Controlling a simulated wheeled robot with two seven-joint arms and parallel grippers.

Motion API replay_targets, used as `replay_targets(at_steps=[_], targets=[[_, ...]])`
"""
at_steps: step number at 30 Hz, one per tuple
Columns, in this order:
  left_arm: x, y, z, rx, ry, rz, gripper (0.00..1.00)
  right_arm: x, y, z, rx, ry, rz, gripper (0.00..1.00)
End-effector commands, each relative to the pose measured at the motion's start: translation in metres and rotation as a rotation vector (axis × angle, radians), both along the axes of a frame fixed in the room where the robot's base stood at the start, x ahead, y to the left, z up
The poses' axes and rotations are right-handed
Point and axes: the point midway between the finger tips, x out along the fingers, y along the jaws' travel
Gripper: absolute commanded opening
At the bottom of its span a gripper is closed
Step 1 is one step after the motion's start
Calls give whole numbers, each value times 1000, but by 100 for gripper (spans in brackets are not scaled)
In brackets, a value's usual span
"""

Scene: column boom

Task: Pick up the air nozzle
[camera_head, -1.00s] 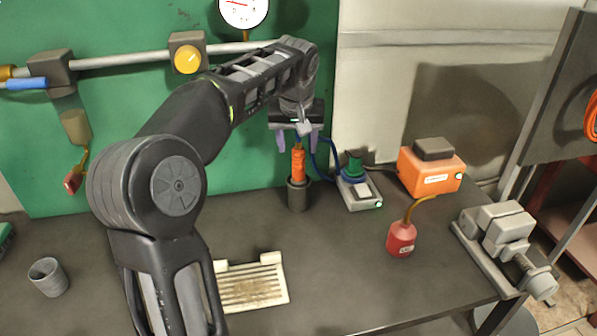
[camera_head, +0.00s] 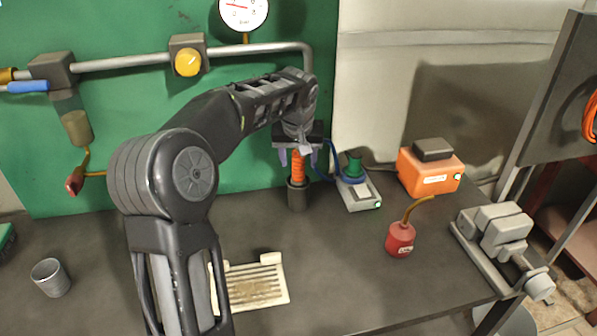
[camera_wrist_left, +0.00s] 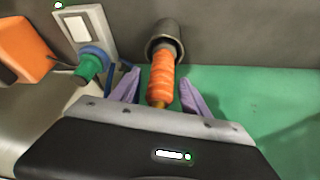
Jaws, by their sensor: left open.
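The air nozzle (camera_head: 298,168) has an orange grip and stands upright in a dark grey cylindrical holder (camera_head: 298,196) at the back of the bench. Its top is hidden behind my left gripper in the head view. My left gripper (camera_head: 298,157) is open, with its two purple fingers on either side of the orange part. In the left wrist view the orange nozzle (camera_wrist_left: 162,78) lies between the open fingers, with a gap to each. Its lower end is in the holder (camera_wrist_left: 165,36). My right gripper is not in view.
A grey device with a green knob (camera_head: 355,168) and a blue hose stands just right of the holder. Further right are an orange box (camera_head: 430,172), a red oil can (camera_head: 400,240) and a vise (camera_head: 500,235). A slotted tray (camera_head: 255,288) lies in front. The green wall is behind.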

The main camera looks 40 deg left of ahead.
Motion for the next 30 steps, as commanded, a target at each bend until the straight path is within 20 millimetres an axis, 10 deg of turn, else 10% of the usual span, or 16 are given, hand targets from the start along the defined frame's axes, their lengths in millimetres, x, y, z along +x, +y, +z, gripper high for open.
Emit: replay_targets(at_steps=[22,30], targets=[[5,3,-14,1,-1,-1,54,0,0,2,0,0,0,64],[5,3,-14,1,-1,-1,33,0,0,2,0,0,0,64]])
